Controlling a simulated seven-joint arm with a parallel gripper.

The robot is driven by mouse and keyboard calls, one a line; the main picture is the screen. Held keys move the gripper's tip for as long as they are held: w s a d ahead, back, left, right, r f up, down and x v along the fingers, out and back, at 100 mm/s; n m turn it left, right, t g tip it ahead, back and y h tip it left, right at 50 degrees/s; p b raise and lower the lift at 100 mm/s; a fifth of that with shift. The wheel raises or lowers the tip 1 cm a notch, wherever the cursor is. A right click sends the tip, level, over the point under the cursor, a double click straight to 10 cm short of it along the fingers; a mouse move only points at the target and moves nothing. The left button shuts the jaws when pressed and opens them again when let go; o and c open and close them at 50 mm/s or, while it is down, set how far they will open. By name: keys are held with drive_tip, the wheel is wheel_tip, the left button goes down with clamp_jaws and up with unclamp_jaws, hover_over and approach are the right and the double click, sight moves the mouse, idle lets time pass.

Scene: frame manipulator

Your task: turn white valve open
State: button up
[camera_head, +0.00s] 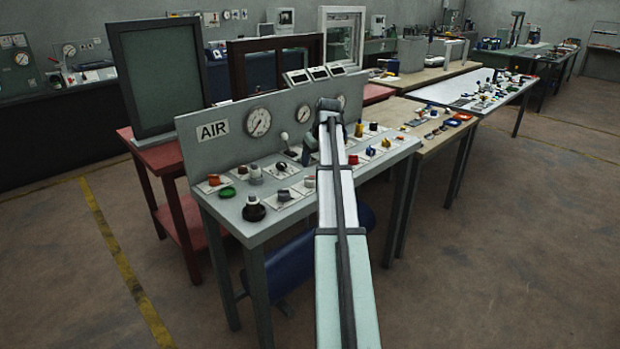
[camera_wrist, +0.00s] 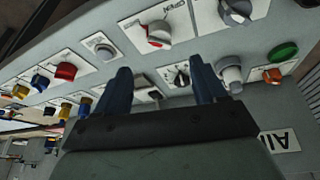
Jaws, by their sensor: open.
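A white knob with a red mark (camera_wrist: 158,32) sits on a white plate on the panel, upper middle of the wrist view; I take it for the white valve. In the head view a small white and red knob (camera_head: 310,182), likely the same, sits just left of my arm. My gripper (camera_wrist: 163,86) is open, its two dark blue fingers apart with nothing held. The white knob lies beyond the fingertips, apart from them. A black knob (camera_wrist: 180,76) shows between the fingers. In the head view my arm hides the middle of the panel, and the fingers cannot be made out.
Close by are grey knobs (camera_wrist: 230,74), a white button (camera_wrist: 104,48), a red knob (camera_wrist: 65,71) and a green button (camera_wrist: 284,52). An upright board with gauges (camera_head: 257,122) and an AIR sign (camera_head: 213,131) backs the panel. A workbench (camera_head: 430,140) stands to the right.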

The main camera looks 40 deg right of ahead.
sight(310, 177)
drive_tip(key=x, duration=1)
drive_tip(key=shift+w+f, duration=0.15)
drive_tip(key=shift+f, duration=0.2)
drive_tip(key=shift+c, duration=0.5)
drive_tip(key=c, duration=1)
drive_tip(key=shift+o, duration=0.2)
